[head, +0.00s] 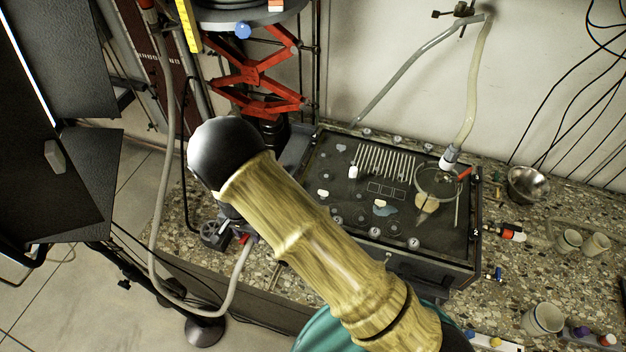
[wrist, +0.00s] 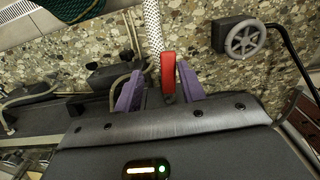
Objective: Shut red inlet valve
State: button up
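The red inlet valve's lever (wrist: 168,76) stands between the two purple fingers of my gripper (wrist: 160,86) in the wrist view. The fingers are apart, with a visible gap to the lever on the left finger's side and a smaller one on the right. I cannot tell whether the right finger touches it. In the head view a small red part (head: 244,239), seemingly the same valve, shows beside the tank's left side, just below my arm's black joint. My gripper is mostly hidden there behind my arm.
A grey handwheel (wrist: 245,39) is close to the right of the valve; it also shows in the head view (head: 212,235). A grey hose (head: 158,240) loops at left. The dark tank (head: 425,262) stands on the speckled counter (head: 575,285), with cups at right.

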aim_at(248, 237)
notch_tip(248, 237, up, 18)
jog(key=f+b, duration=0.1)
jog(key=b, duration=0.3)
jog(key=w+d+r+p, duration=0.1)
jog(key=d+r, duration=0.1)
jog(key=d, duration=0.8)
jog(key=w+d+r+n+t+p, duration=0.1)
jog(key=w+d+r, duration=0.1)
jog(key=d, duration=0.8)
jog(key=shift+w+r+y, duration=0.25)
jog(key=shift+r+y, duration=0.05)
jog(key=shift+r, duration=0.25)
jog(key=shift+d, duration=0.2)
jog(key=c, duration=0.6)
jog(key=shift+n+t, duration=0.4)
jog(key=s+d, duration=0.1)
jog(key=d, duration=0.2)
jog(key=s+d+r, duration=0.1)
jog(key=d, duration=0.2)
jog(key=s+d, duration=0.1)
jog(key=d, duration=0.2)
jog(key=shift+d+r, duration=0.15)
jog(key=shift+d, duration=0.15)
grip_shut()
jog(key=s+d+n, duration=0.1)
jog(key=s+d, duration=0.4)
jog(key=d, duration=0.2)
jog(key=shift+t, duration=0.4)
